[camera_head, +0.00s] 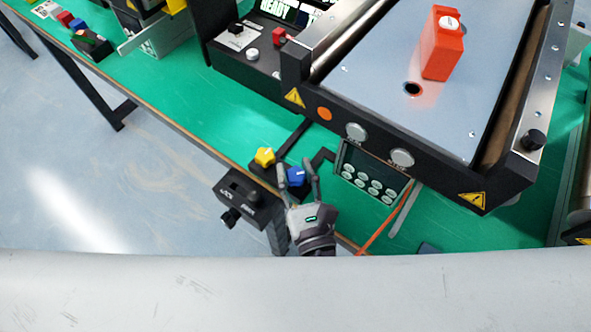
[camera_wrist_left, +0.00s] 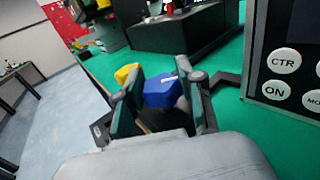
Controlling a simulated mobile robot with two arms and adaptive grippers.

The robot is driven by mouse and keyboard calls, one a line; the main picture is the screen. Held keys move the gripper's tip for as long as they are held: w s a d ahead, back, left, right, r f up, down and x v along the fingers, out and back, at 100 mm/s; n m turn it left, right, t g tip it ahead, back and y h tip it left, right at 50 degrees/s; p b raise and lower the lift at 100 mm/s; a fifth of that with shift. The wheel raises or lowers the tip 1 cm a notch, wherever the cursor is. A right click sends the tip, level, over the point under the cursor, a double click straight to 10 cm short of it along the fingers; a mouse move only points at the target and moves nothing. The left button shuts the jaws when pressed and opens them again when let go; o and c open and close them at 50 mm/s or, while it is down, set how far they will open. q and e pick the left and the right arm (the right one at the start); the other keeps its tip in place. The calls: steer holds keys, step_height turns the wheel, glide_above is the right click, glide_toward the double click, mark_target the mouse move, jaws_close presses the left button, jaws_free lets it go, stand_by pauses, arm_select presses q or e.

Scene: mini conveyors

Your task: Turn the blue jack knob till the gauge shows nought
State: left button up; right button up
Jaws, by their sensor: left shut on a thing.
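The blue jack knob (camera_head: 296,178) sits between the fingers of my left gripper (camera_head: 296,168), near the table's front edge. The left wrist view shows the blue knob (camera_wrist_left: 163,92) with a white mark on top, and my left gripper (camera_wrist_left: 160,95) closed around it, one finger on each side. A button panel (camera_head: 368,172) stands just right of the knob. In the left wrist view this panel (camera_wrist_left: 257,50) shows CTR and ON buttons and part of a dark screen; no reading can be made out. My right gripper is not in view.
A yellow knob (camera_head: 265,156) is close left of the blue one. A black box (camera_head: 248,200) hangs at the table edge. The conveyor (camera_head: 385,105), carrying an orange block (camera_head: 443,45), stands behind. An orange cable (camera_head: 385,228) runs right of the gripper.

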arm_select(q)
steer(key=c, duration=0.3)
steer(key=shift+r+h+p, duration=0.15)
steer(key=shift+h+p, duration=0.15)
steer(key=shift+p, duration=0.25)
steer(key=m+h+p, duration=0.3)
steer(key=h+p, duration=0.1)
steer(key=shift+a+r+t, duration=0.1)
steer(key=shift+r+t, duration=0.05)
steer(key=shift+t, duration=0.15)
steer(key=m+h+p, duration=0.1)
steer(key=h, duration=0.2)
steer(key=shift+m, duration=0.4)
steer(key=m+h, duration=0.1)
steer(key=m+g+h, duration=0.1)
steer(key=shift+f+h+p, duration=0.3)
steer(key=m+g+h, duration=0.1)
steer(key=h, duration=0.1)
steer(key=m+g+h+b, duration=0.1)
steer(key=h, duration=0.1)
steer(key=shift+f+m, duration=0.2)
steer(key=shift+m, duration=0.1)
steer(key=m+g+h+b, duration=0.3)
steer(key=b, duration=0.1)
steer(key=shift+f+h+b, duration=0.1)
steer(key=shift+h+b, duration=0.2)
steer(key=shift+h, duration=0.1)
steer(key=shift+r+m+g+h+b, duration=0.25)
steer(key=shift+m+g+h+b, duration=0.65)
steer(key=shift+g+b, duration=0.35)
